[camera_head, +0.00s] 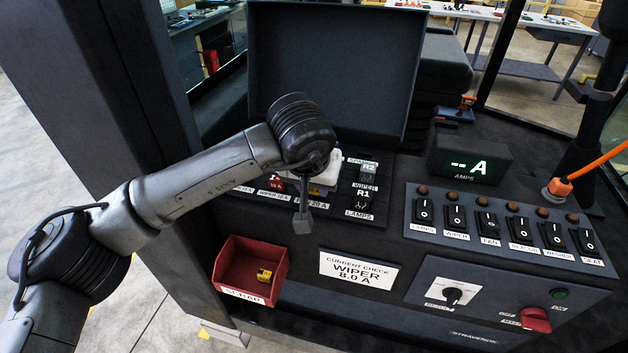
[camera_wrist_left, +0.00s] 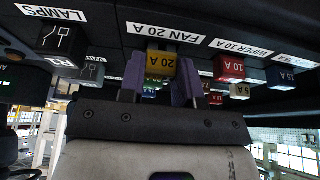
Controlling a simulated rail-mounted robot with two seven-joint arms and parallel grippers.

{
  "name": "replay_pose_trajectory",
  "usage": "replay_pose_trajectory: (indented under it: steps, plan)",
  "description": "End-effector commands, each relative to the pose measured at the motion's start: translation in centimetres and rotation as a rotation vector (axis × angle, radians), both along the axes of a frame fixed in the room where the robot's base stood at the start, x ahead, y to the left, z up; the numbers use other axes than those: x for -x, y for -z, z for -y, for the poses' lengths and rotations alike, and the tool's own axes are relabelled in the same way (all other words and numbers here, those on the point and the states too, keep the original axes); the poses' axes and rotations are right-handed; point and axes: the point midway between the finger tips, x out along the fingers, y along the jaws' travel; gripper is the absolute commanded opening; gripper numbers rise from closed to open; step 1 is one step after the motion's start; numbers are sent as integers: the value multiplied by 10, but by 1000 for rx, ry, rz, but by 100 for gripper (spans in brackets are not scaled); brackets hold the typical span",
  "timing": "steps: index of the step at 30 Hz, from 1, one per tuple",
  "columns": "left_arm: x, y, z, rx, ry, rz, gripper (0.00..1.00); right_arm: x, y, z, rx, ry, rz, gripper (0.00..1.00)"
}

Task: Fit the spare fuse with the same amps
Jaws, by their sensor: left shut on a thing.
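My left gripper (camera_wrist_left: 161,85) is shut on a yellow 20 A fuse (camera_wrist_left: 160,66), with its purple fingers on either side. The fuse is at the panel beside the FAN 20 A label (camera_wrist_left: 165,33); I cannot tell how deep it sits. Next to it are a red 10 A fuse (camera_wrist_left: 229,69) by the WIPER 10 A label and a blue 15 A fuse (camera_wrist_left: 280,77). Several smaller fuses, one tan marked 5 A (camera_wrist_left: 239,91), show behind. In the head view my wrist hides much of the fuse panel. My right gripper is not in view.
A red scrap bin (camera_head: 225,262) holds a yellow fuse (camera_head: 264,275). A card (camera_head: 357,277) reads CURRENT CHECK WIPER 8.0 A. Relays R1 and R2 (camera_head: 368,171), a switch row (camera_head: 488,222) and a red knob (camera_head: 535,319) lie right.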

Motion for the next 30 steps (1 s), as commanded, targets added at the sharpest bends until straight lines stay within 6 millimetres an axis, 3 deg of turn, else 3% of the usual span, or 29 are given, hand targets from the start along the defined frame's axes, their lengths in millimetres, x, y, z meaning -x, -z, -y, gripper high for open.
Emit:
replay_pose_trajectory:
  steps: [29,30]
  plan:
    - [0,6,0,0,0,0,9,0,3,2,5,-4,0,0]
    - [0,6,0,0,0,0,33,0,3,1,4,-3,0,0]
